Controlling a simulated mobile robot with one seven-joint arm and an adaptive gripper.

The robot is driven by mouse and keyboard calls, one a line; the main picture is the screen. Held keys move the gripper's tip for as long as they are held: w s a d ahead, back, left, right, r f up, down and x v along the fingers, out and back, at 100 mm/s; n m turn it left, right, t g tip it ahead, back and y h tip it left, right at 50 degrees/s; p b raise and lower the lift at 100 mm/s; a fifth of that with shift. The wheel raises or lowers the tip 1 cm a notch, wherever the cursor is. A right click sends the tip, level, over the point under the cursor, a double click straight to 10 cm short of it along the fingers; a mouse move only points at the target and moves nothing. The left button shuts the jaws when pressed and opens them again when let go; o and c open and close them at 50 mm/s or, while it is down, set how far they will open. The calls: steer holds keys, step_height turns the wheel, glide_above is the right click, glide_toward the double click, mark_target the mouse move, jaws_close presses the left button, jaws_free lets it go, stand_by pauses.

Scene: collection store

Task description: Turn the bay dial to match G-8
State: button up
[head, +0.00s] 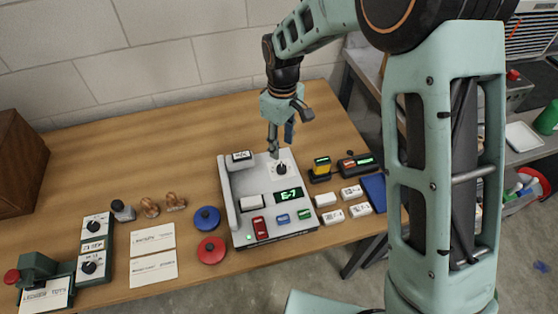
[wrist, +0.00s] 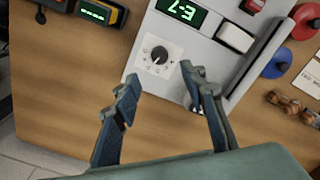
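The light grey console (head: 239,213) stands on the wooden table, its green display (head: 289,196) reading E-7. A dark round dial (head: 281,169) sits on a pale plate above the display. In the wrist view the dial (wrist: 160,54) has a tick scale around it, and the display (wrist: 181,12) shows upside down. My gripper (head: 276,150) points down just above the dial in the head view. In the wrist view my gripper (wrist: 160,88) is open and empty, its two fingers apart and the dial visible beyond the gap. No contact with the dial shows.
Left of the console lie a blue disc (head: 207,218), a red disc (head: 211,250) and a green unit (head: 94,250) with two other dials. Right of it are small white blocks (head: 351,192), a yellow-topped device (head: 321,168) and a dark display box (head: 357,163).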

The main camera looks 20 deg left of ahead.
mark_target(281, 167)
step_height(281, 167, down, 10)
steer(key=shift+r, duration=0.2)
jaws_close()
stand_by(0.4)
